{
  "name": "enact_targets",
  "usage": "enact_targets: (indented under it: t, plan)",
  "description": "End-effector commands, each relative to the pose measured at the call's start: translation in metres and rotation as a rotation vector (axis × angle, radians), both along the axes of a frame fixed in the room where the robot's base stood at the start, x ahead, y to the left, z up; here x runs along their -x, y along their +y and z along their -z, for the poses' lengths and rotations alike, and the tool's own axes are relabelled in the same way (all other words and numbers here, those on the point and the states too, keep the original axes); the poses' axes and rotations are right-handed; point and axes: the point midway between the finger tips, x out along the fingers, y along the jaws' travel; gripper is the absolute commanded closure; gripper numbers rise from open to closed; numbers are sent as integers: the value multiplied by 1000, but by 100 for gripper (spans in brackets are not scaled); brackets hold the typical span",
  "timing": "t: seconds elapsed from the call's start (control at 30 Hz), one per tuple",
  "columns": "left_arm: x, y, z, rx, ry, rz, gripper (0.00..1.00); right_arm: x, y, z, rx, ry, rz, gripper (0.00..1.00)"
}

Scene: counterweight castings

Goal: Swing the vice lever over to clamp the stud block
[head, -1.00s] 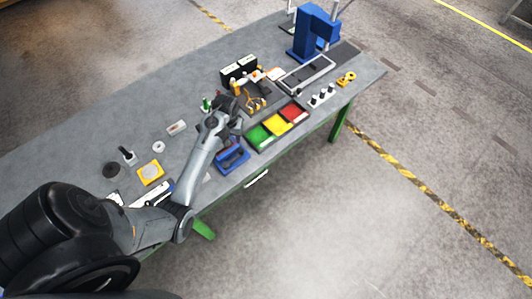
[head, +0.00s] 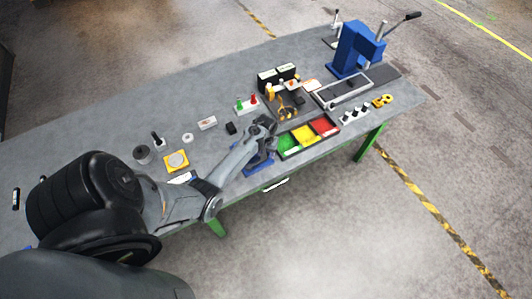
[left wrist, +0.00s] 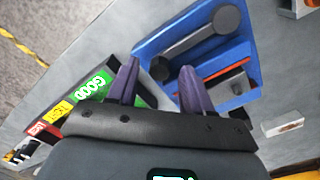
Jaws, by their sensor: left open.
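A blue fixture (head: 258,167), which I take for the vice, sits near the table's front edge, mostly hidden by my left arm in the head view. In the left wrist view the blue fixture (left wrist: 152,50) holds a dark grey lever (left wrist: 197,38) with a round end, lying across its far part. I cannot make out which part is the stud block. My left gripper (left wrist: 160,82) is open and empty, its purple fingers pointing at the fixture's near edge, apart from the lever. In the head view the left gripper (head: 268,138) is above the fixture.
A tray with green, yellow and red sections (head: 307,134) stands close to the right of the fixture. A tall blue press (head: 357,48) stands at the far right. The back left tabletop is clear.

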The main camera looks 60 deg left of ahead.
Motion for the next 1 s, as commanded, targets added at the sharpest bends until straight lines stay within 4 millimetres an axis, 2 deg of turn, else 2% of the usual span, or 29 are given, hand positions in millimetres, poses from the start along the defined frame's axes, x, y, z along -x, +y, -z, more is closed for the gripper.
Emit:
enact_targets:
  t: [0.37,0.47,0.7,1.0]
  plan:
    - [0,0,5,-1,-1,0,50,0,-3,0,11,0,-6,57]
    - [0,0,5,-1,-1,0,62,1,-3,1,11,0,-6,57]
    - [0,0,5,-1,-1,0,99,1,-2,1,10,2,-5,57]
    - [-1,-1,5,-1,-1,3,100,1,-1,1,3,2,-1,57]
